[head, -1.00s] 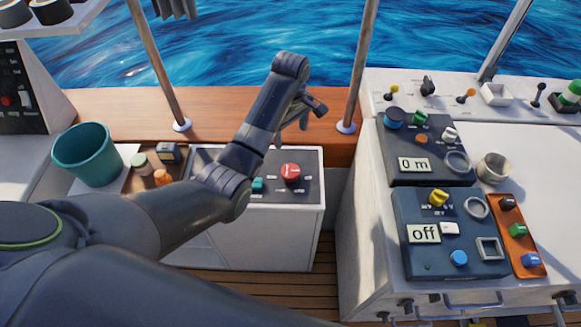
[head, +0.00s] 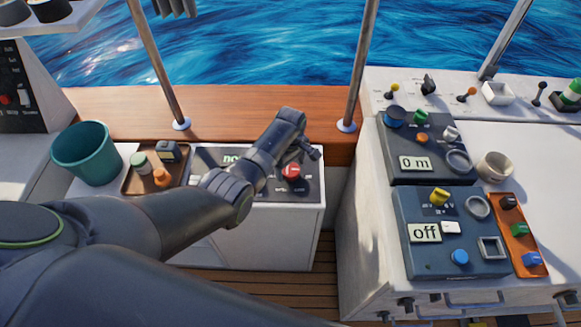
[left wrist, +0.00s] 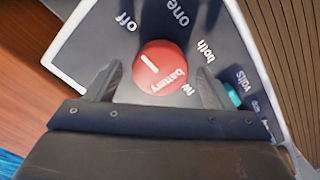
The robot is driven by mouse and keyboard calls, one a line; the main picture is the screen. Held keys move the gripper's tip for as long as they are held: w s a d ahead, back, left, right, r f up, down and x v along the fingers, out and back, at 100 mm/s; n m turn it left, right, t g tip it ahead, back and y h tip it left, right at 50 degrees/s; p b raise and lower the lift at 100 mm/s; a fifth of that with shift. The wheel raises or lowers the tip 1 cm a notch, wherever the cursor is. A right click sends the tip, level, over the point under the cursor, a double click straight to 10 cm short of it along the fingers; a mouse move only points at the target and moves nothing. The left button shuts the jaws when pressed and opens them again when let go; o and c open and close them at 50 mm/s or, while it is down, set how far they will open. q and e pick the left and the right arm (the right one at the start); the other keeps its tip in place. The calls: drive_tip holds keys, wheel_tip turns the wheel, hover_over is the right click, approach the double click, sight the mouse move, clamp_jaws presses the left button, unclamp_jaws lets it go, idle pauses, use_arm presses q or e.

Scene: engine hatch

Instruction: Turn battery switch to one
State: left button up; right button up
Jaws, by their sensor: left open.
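The battery switch is a round red knob (head: 291,172) on the dark panel (head: 310,186) of the low white cabinet. My left gripper (left wrist: 158,82) is open, with a finger on either side of the knob and a gap showing on the left. In the head view, my left gripper (head: 314,153) is just above the knob and partly hidden. My right gripper is not seen.
A teal button (left wrist: 232,94) sits beside the knob near "volts". A wooden tray (head: 140,187) with small items and a teal bucket (head: 87,153) stand left. Metal posts (head: 360,70) rise behind. A console (head: 455,262) reading "off" stands right.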

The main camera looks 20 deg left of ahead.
use_arm(q)
drive_tip(key=shift+f, duration=0.25)
drive_tip(key=shift+c, duration=0.4)
drive_tip(key=c, duration=0.9)
